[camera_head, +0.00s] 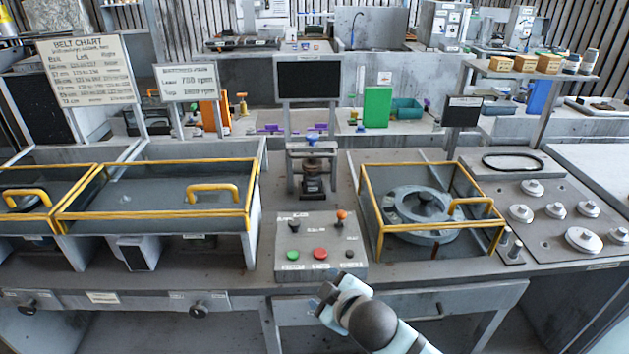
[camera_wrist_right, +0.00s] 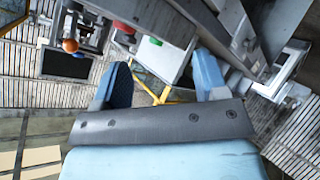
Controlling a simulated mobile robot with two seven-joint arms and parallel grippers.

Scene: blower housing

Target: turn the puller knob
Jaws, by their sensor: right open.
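A grey control box (camera_head: 320,246) stands at the front middle of the bench. It carries a dark knob (camera_head: 294,225), an orange-topped knob (camera_head: 342,217) and a row of green, red and black buttons. Behind it stands a small dark device with a blue knob on top (camera_head: 312,139). The labels are too small to tell which one is the puller knob. My right gripper (camera_head: 338,291) is in front of and below the box, apart from it. In the right wrist view its blue fingers (camera_wrist_right: 160,78) are spread and empty. My left gripper is out of view.
Yellow-framed guards stand left (camera_head: 155,212) and right (camera_head: 377,236) of the box. A dark screen (camera_head: 309,78) rises behind it. Metal discs lie on a plate (camera_head: 540,188) at the right. Drawers with knobs (camera_head: 198,309) run under the bench edge.

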